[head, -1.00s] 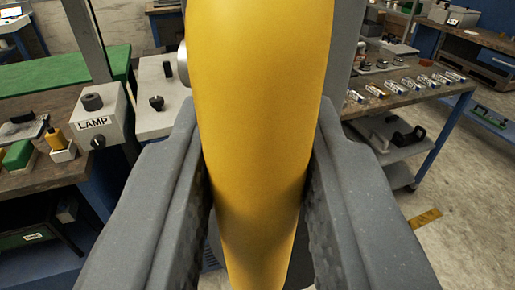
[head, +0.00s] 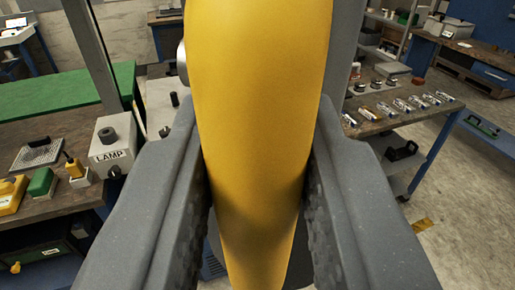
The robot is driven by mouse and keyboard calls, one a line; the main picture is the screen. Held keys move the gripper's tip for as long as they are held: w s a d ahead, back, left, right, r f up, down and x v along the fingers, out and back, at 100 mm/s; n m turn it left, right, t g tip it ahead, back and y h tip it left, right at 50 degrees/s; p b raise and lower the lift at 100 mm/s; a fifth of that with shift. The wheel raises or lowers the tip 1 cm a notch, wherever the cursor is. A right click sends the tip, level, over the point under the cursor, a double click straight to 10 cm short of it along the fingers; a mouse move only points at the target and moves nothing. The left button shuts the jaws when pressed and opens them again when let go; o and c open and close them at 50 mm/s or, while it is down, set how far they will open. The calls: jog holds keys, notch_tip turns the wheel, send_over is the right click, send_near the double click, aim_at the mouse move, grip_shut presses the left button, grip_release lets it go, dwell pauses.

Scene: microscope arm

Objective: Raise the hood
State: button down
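My gripper (head: 258,205) is shut on a thick yellow handle (head: 260,110), with one grey finger pressed against each side of it. The handle runs from the top of the head view down between the fingers and fills the middle of the picture. Behind it is a grey upright part (head: 345,60) and a round metal end at its left. I cannot make out the hood as a separate part; whatever the handle joins is out of view or hidden.
A grey box marked LAMP (head: 112,148) stands on the left bench, near a green mat (head: 60,105) and small tools. At right, a blue-legged bench (head: 430,115) holds several small items. Open floor (head: 475,200) lies at lower right.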

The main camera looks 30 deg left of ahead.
jog(key=c, duration=1.3)
grip_release()
jog(key=shift+r, duration=0.35)
jog(key=shift+o, duration=0.2)
jog(key=shift+f, duration=0.1)
jog(key=b+v, duration=0.2)
jog(key=v, duration=1.1)
jog(key=shift+s+d+b, duration=0.2)
jog(key=shift+s+b, duration=0.15)
jog(key=shift+b, duration=0.05)
